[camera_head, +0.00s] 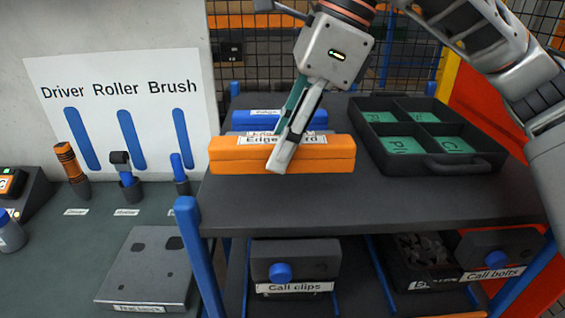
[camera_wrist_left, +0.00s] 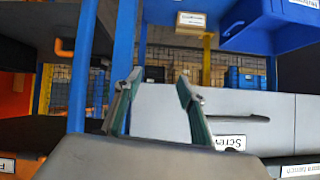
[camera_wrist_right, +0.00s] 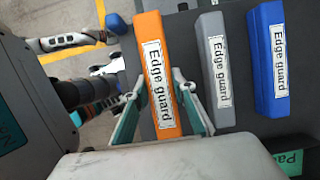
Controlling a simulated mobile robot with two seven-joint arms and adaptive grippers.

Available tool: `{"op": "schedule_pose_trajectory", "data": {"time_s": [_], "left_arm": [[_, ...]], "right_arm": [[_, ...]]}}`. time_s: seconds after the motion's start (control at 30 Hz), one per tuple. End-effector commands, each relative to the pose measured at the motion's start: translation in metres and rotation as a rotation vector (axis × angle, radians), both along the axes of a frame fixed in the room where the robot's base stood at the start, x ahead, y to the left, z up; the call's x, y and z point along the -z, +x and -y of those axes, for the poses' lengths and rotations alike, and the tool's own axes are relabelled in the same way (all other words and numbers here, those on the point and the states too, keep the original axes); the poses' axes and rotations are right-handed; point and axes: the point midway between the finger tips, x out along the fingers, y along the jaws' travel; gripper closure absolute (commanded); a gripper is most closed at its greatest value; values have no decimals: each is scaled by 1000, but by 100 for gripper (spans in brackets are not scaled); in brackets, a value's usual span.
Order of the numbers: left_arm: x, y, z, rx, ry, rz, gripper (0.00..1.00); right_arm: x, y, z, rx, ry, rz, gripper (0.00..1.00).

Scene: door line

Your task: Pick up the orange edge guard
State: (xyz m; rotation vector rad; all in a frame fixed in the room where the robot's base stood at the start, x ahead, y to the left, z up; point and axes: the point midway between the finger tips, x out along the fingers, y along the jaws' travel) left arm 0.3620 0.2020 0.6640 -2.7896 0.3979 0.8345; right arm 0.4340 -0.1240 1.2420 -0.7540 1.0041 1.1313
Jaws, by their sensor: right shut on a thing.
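The orange edge guard (camera_head: 330,158) is a long block with a white label, lying on the dark top shelf of the cart (camera_head: 270,205). In the right wrist view the orange edge guard (camera_wrist_right: 152,40) runs between the fingers of my right gripper (camera_wrist_right: 163,112). In the head view my right gripper (camera_head: 280,155) comes down over its label, shut on it near the middle. I cannot tell whether it touches the shelf. My left gripper (camera_wrist_left: 155,88) is open and empty in its wrist view, and is not in the head view.
Beside it lie a grey edge guard (camera_wrist_right: 216,70) and a blue one (camera_head: 255,118). A dark divided tray (camera_head: 440,168) with green cards stands at the right of the shelf. Bins (camera_head: 295,262) fill the lower shelf. A bench with tools and a grey block (camera_head: 150,270) is left.

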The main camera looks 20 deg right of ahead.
Motion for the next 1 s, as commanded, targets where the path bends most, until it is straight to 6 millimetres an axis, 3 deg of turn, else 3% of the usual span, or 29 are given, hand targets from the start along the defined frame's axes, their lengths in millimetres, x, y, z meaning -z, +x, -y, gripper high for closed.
{"op": "schedule_pose_trajectory", "data": {"time_s": [0.03, 0.2, 0.5, 0.7, 1.0], "left_arm": [[-2, 0, 0, 0, 0, 1, 60], [-8, 1, 0, 0, 0, 3, 60], [-21, 3, 0, 0, -1, 8, 60], [-25, 3, 0, 0, -1, 10, 60], [-25, 3, 0, 0, -1, 9, 60]], "right_arm": [[-18, 0, 0, 3, 2, 7, 97], [-69, 0, 0, 4, 2, 7, 97], [-135, 0, 0, 2, 1, 3, 97], [-154, 0, 0, 1, -1, 2, 97], [-157, 0, 0, 0, 1, 1, 97]]}}
